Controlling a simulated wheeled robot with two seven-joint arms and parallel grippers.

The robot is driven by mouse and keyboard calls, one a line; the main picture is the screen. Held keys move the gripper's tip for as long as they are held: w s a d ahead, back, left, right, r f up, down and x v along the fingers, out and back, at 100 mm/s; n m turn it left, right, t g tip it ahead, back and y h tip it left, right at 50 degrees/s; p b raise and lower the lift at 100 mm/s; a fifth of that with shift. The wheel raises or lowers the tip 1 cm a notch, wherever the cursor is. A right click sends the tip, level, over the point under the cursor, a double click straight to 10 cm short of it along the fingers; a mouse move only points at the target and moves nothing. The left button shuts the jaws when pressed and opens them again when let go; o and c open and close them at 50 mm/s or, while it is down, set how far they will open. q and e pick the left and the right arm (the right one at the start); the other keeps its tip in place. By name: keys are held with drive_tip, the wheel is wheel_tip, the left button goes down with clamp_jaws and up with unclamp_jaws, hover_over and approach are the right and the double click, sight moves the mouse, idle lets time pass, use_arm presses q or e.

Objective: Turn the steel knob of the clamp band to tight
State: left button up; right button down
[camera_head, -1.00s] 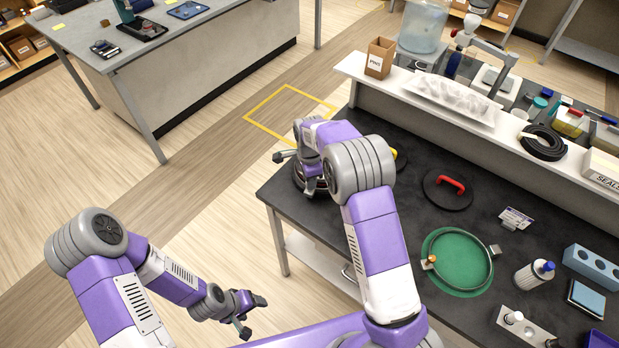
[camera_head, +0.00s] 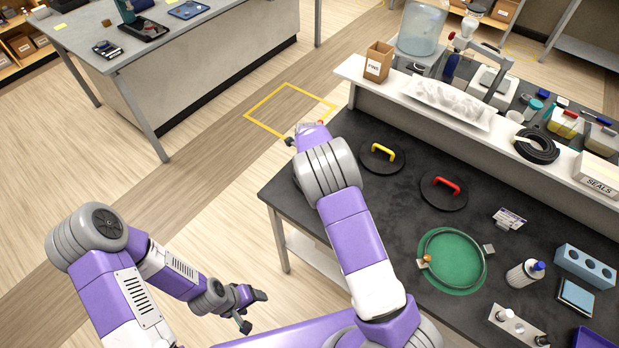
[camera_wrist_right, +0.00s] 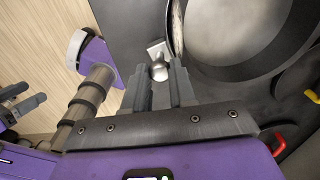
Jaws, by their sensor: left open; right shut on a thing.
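The steel knob (camera_wrist_right: 159,71) shows in the right wrist view as a small shiny piece between the fingertips of my right gripper (camera_wrist_right: 160,78), which is shut on it. A square steel block (camera_wrist_right: 155,46) sits just beyond it, beside the pale rim of the clamp band (camera_wrist_right: 178,28). The band curves around a round grey port (camera_wrist_right: 232,38). In the head view my right arm hides the knob, the band and its own fingers. I cannot read the knob's setting. My left gripper (camera_head: 252,312) is open and empty over the floor, left of the bench.
On the black bench (camera_head: 470,205) are a plate with a yellow handle (camera_head: 383,153), one with a red handle (camera_head: 446,186), and a separate ring with a brass knob (camera_head: 427,259) on a green mat (camera_head: 462,272).

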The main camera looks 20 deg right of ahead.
drive_tip(key=m+p, duration=0.2)
drive_tip(key=m, duration=0.3)
drive_tip(key=shift+m, duration=0.4)
idle(0.4)
drive_tip(key=c, duration=0.9)
unclamp_jaws()
drive_tip(key=shift+r, duration=0.1)
wheel_tip(320, 180, up, 7)
drive_tip(key=shift+r, duration=0.2)
